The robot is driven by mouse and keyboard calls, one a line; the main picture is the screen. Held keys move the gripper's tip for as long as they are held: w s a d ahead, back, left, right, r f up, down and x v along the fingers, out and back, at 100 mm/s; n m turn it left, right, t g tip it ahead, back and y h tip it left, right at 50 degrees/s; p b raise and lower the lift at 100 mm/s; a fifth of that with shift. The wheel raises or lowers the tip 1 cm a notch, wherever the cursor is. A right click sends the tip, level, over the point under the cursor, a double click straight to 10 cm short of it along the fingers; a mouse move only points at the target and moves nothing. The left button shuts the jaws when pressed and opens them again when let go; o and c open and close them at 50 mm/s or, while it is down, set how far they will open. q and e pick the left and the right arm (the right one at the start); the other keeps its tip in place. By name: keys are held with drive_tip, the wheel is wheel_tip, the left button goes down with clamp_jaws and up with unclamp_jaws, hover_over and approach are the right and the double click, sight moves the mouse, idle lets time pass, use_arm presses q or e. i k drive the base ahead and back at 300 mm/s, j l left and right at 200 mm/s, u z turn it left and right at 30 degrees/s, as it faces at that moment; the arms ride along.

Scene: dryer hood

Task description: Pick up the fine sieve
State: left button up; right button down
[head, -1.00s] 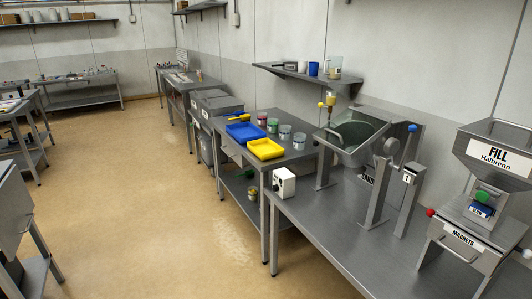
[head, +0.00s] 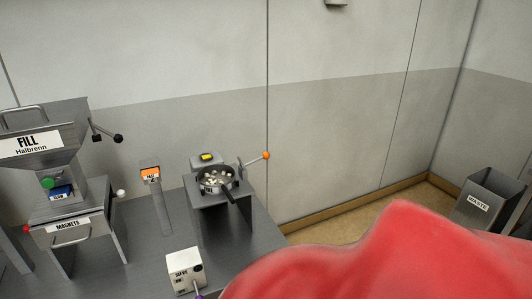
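A round dark-rimmed sieve (head: 215,181) sits on a grey metal stand (head: 207,209) in the head view, left of the middle. It holds several pale pieces, and a dark handle points down and to the right from it. I cannot read from here whether it is the fine one. Neither of my grippers is in view. A large red blurred shape close to the camera covers the bottom right and hides what lies behind it.
A lever with an orange knob (head: 266,155) stands beside the sieve. A white "SIEVE" switch box (head: 184,272) is in front. The "FILL" hopper (head: 38,143) and "MAGNETS" drawer (head: 70,234) are left. A "WASTE" bin (head: 488,201) stands at the far right.

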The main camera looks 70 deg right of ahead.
sight(214, 178)
drive_tip(key=z, duration=1.75)
